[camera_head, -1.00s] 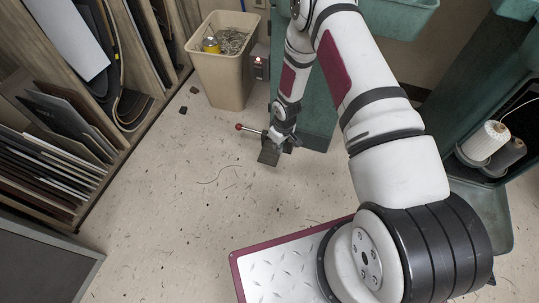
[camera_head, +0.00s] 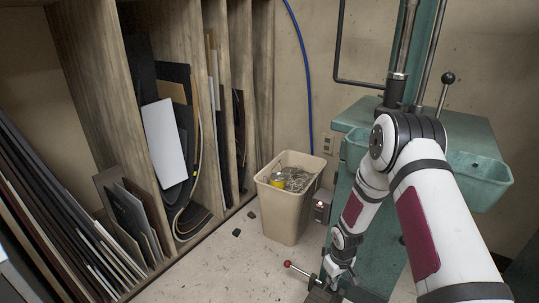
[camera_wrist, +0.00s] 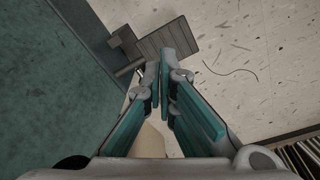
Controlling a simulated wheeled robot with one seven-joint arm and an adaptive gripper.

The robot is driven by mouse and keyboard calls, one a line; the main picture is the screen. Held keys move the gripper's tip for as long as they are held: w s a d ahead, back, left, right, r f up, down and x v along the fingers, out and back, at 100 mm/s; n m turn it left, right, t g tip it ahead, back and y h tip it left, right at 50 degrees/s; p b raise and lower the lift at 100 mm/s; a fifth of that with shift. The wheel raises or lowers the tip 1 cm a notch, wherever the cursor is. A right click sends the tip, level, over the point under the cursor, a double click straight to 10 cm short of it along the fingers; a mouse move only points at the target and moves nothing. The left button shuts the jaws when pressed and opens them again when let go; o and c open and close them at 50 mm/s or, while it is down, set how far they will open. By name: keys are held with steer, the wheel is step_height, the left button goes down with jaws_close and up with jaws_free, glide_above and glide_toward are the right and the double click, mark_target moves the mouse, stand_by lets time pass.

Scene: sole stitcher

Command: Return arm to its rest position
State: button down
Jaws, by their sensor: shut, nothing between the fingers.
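My arm reaches down along the right side of the head view, in front of the green machine (camera_head: 375,245). My gripper (camera_head: 338,270) hangs low beside the machine's base, pointing down. In the wrist view my gripper (camera_wrist: 159,70) has its two teal fingers brought together at the tips, with nothing between them. A ribbed grey foot pedal (camera_wrist: 168,42) lies beyond the fingertips, beside the green base (camera_wrist: 60,80). I cannot tell whether the fingertips touch it.
A red-knobbed lever (camera_head: 288,264) sticks out left of my gripper. A beige bin (camera_head: 283,215) holding scraps and a yellow can (camera_head: 277,181) stands behind it. A wooden rack (camera_head: 90,80) of sheets fills the left. Open floor (camera_head: 225,265) lies between.

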steer(key=s+d+r+m+h, duration=0.1)
steer(key=s+r, duration=0.2)
steer(key=r, duration=0.8)
steer(key=s+r+m, duration=0.1)
steer(key=s+r, duration=0.3)
steer(key=r, duration=0.8)
steer(key=s+d+r+m+h, duration=0.1)
steer(key=s+r, duration=0.2)
steer(key=r, duration=0.8)
steer(key=s+a+r+m+y, duration=0.15)
steer(key=s+r, duration=0.25)
steer(key=s, duration=0.6)
steer(key=s+a+r, duration=0.2)
steer(key=s+r, duration=0.2)
steer(key=s, duration=0.6)
steer(key=s+a+r+m+y, duration=0.1)
steer(key=s+r, duration=0.3)
steer(key=s, duration=0.6)
step_height(320, 180, up, 39)
steer(key=t+p, duration=0.3)
steer(key=p, duration=3.4)
steer(key=shift+p, duration=0.3)
steer(key=shift+w+f+n+h, duration=0.1)
steer(key=shift+w+n+h, duration=0.05)
steer(key=shift+n+h, duration=0.1)
